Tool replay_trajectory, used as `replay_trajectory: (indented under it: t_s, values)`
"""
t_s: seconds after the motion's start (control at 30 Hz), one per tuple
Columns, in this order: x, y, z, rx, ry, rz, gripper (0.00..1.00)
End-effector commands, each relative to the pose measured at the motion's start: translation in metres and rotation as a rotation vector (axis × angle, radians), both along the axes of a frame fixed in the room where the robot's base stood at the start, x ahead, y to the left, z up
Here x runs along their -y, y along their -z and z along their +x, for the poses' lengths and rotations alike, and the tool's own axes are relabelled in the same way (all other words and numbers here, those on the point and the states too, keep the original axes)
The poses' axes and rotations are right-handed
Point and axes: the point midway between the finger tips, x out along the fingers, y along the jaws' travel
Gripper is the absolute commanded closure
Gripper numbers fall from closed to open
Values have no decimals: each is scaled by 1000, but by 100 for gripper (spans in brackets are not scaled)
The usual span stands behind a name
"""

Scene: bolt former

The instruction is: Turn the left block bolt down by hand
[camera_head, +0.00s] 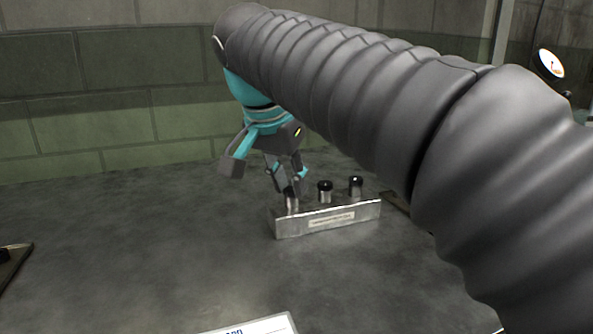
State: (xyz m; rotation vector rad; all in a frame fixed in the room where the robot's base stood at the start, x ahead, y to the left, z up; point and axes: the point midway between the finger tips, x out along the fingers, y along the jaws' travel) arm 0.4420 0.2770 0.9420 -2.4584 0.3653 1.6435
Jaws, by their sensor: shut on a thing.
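A low silver metal block (345,217) with a pale label on its front stands on the dark grey table. Three bolts stand in a row on its top. The middle bolt (325,191) and the right bolt (356,186) have black heads and stand upright, clear of my gripper. The left bolt (291,200) is partly hidden by my gripper's fingers. My gripper (289,190) points down over the left end of the block, with its fingertips closed around the left bolt. How far the left bolt sits in the block is hard to tell.
My ribbed grey arm crosses the upper right and hides much of the table there. A dark flat object (12,263) lies at the left edge. A white card (255,325) lies at the front. A round gauge (551,64) is at the upper right. The table left of the block is clear.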

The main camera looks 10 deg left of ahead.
Motion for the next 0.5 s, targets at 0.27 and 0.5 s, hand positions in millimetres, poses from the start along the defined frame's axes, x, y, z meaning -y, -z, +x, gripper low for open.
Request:
replay_trajectory:
  t_s: [0.27,0.5]
  values:
    - [-2,0,0,0,143,1,100]
    - [-2,0,1,2,197,1,100]
